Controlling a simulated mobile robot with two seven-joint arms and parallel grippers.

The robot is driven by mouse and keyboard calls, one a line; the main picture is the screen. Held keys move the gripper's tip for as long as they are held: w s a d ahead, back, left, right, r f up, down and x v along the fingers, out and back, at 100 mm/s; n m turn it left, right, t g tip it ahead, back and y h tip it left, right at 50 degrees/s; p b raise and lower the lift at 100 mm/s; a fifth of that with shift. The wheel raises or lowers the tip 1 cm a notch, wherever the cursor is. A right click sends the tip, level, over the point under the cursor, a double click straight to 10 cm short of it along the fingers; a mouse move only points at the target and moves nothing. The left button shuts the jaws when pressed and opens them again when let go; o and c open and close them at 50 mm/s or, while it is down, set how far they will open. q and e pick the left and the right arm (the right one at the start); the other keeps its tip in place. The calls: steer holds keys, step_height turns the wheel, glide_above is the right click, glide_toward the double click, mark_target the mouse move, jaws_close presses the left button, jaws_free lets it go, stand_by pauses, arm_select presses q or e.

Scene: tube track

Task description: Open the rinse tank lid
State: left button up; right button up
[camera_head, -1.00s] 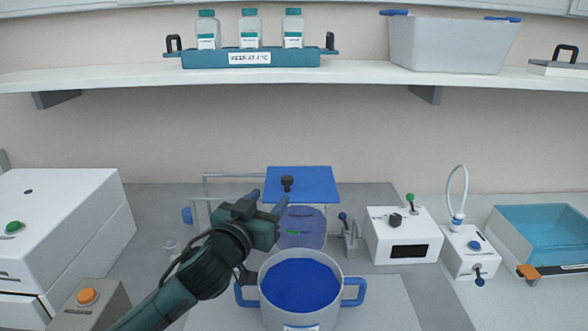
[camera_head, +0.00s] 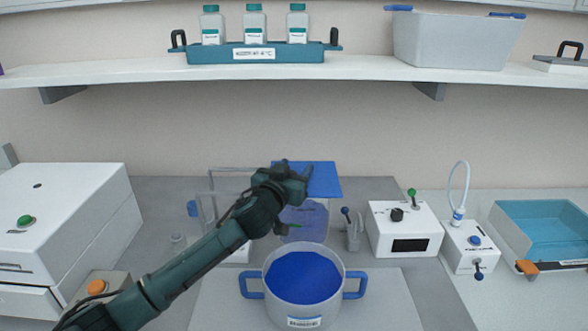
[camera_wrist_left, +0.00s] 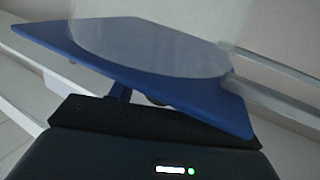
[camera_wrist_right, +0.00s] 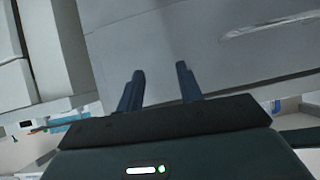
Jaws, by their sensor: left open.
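A flat blue lid (camera_head: 322,178) is at the back middle of the bench, above a translucent container (camera_head: 303,222). In the left wrist view a tilted blue panel with a pale round area (camera_wrist_left: 215,88) fills the upper part. My left gripper (camera_head: 290,170) is open at the lid's left side and hides part of it, including its dark knob. One finger shows under the panel in the left wrist view; I cannot tell whether it touches. My right gripper (camera_wrist_right: 160,85) is open and empty, facing a grey surface, and is out of the head view.
A pot (camera_head: 303,312) with blue handles and blue contents stands in front. A white box with a knob (camera_head: 404,230), a small pump unit (camera_head: 470,250) and a teal basin (camera_head: 545,235) stand right. White boxes are at left. A shelf (camera_head: 380,75) holds bottles and a bin.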

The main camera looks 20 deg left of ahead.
arm_select(q)
steer(key=shift+c, duration=0.3)
jaws_close()
arm_select(e)
steer(key=shift+r, duration=0.15)
